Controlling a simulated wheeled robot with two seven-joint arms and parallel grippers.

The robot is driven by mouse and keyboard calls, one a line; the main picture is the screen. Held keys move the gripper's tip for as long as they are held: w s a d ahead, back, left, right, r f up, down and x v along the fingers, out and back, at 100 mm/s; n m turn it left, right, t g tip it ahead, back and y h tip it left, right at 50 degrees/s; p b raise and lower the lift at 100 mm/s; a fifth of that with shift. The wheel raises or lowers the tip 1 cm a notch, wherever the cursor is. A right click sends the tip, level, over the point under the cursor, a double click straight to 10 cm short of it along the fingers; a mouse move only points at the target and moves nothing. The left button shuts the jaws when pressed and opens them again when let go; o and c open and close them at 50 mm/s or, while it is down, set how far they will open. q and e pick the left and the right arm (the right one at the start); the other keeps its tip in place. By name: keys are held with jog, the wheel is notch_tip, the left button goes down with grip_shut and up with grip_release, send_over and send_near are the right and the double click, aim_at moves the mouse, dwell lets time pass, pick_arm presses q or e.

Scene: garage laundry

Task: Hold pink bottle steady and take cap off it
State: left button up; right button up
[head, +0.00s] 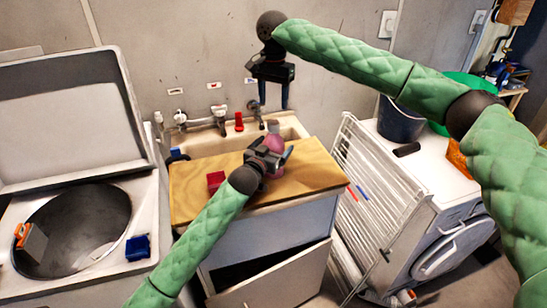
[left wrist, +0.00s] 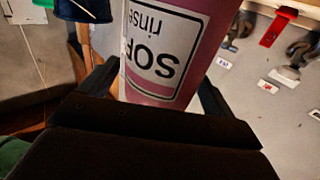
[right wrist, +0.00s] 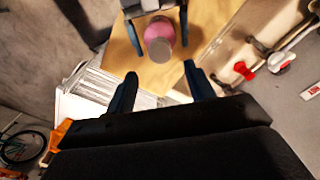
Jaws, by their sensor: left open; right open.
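The pink bottle (head: 272,142) stands upright on the wooden counter, partly hidden by my left gripper (head: 276,160). Its greyish cap (right wrist: 161,50) is on top, seen from above in the right wrist view. My left gripper is open with a finger on either side of the bottle; the bottle's white label (left wrist: 160,45) fills the space between its fingers in the left wrist view. I cannot tell whether the fingers touch it. My right gripper (head: 274,104) is open and empty, fingers pointing down, above the bottle and apart from the cap.
The wooden counter (head: 320,178) also holds a red block (head: 216,180). Behind it are a sink (head: 205,143) and wall taps (head: 219,118). A white drying rack (head: 360,185) and a washer (head: 440,205) stand at right. An open top-loading machine (head: 110,185) is at left.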

aim_at(273, 122)
pick_arm(q)
jog(key=shift+w, duration=0.15)
jog(key=c, duration=1.8)
grip_shut()
pick_arm(e)
jog(key=shift+s+a+f, duration=0.2)
jog(key=shift+f, duration=0.4)
jog(key=shift+a, duration=0.2)
jog(key=m, duration=0.3)
jog(key=shift+r, duration=0.3)
jog(key=m, duration=0.4)
jog(key=shift+w+d+r, duration=0.15)
jog(key=shift+d+r, duration=0.05)
jog(key=shift+r, duration=0.1)
jog(key=m, duration=0.6)
jog(key=shift+d, duration=0.15)
jog(key=shift+f+m, duration=0.3)
jog(key=shift+f, duration=3.7)
